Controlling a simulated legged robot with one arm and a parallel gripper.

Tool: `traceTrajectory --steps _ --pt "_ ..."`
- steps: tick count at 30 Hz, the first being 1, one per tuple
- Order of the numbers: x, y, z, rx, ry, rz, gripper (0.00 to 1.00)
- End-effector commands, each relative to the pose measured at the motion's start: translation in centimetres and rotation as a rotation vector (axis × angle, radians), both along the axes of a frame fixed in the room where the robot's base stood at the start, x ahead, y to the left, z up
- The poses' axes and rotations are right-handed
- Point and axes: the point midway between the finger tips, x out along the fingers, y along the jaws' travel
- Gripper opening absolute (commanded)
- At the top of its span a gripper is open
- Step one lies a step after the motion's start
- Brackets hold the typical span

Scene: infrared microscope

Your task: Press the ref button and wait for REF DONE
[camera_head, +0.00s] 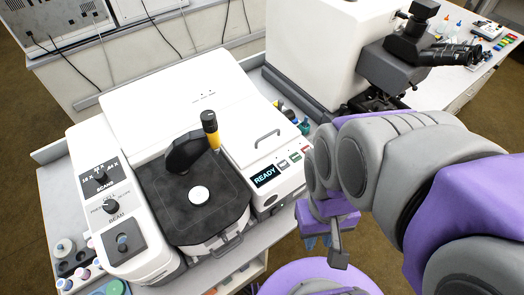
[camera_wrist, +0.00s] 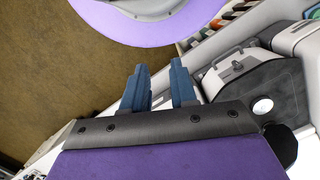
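The white spectrometer (camera_head: 182,102) stands on a bench. Its dark display (camera_head: 265,176) reads READY. A short row of small buttons (camera_head: 294,158) lies beside the display on the sloped front panel; one looks green and one red. Their labels are too small to read, so I cannot tell which is the ref button. My gripper (camera_head: 318,243) hangs in front of the instrument, right of and below the panel, apart from it. In the wrist view my gripper (camera_wrist: 160,72) shows two blue fingers spread apart with nothing between them. The buttons are not clear in that view.
A black sample stage (camera_head: 173,215) with a white disc (camera_head: 199,194) sits left of the panel. Knobs (camera_head: 110,205) are on the left module. The microscope (camera_head: 415,45) stands behind my arm. Vials (camera_head: 75,262) stand at the lower left. Floor is open in front.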

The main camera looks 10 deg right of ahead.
Motion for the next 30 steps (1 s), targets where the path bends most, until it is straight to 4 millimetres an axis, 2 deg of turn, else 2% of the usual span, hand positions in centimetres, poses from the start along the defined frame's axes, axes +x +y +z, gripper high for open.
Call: traceTrajectory --steps 1,8,30 --pt "0.00 0.00 0.00 0.000 0.000 0.000 0.22" --pt "0.00 0.00 0.00 0.000 0.000 0.000 0.00" --pt "0.00 0.00 0.00 0.000 0.000 0.000 0.00"
